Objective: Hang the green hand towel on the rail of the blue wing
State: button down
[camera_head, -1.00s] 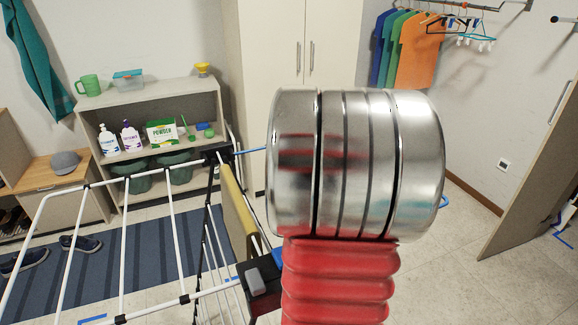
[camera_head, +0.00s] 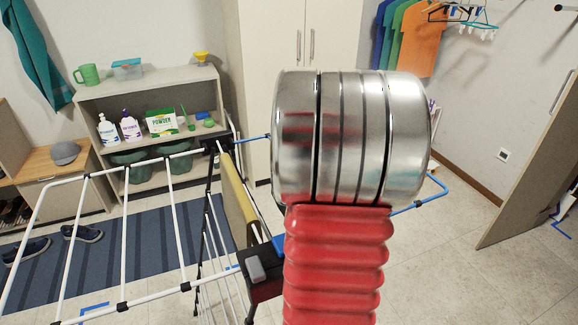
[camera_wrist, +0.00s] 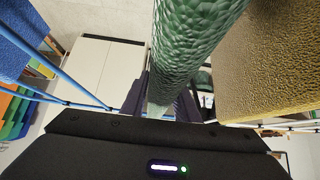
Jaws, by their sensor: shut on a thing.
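The green hand towel (camera_wrist: 190,45) is in the wrist view, hanging as a long, bunched roll. My gripper (camera_wrist: 160,98) is shut on it, with a dark finger at each side. The blue wing (camera_head: 437,182) of the drying rack shows to the right of my arm in the head view; my arm hides its middle. Blue rails (camera_wrist: 58,68) run along the left side of the wrist view, apart from the green towel. My gripper and the green towel are hidden behind my arm in the head view.
A yellow towel (camera_head: 238,205) hangs at the rack's middle; the white wing (camera_head: 125,235) extends left. A blue cloth (camera_wrist: 18,45) is at the wrist view's upper left. A shelf (camera_head: 150,90) and cabinet (camera_head: 290,90) stand behind. Floor is clear toward the door (camera_head: 535,165).

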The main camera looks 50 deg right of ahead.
jog(key=shift+f, duration=0.5)
jog(key=c, duration=1.3)
grip_release()
jog(key=shift+f, duration=0.1)
jog(key=shift+s, duration=0.1)
jog(key=v, duration=1.3)
jog(key=shift+s+a+r, duration=0.1)
jog(key=shift+r, duration=0.3)
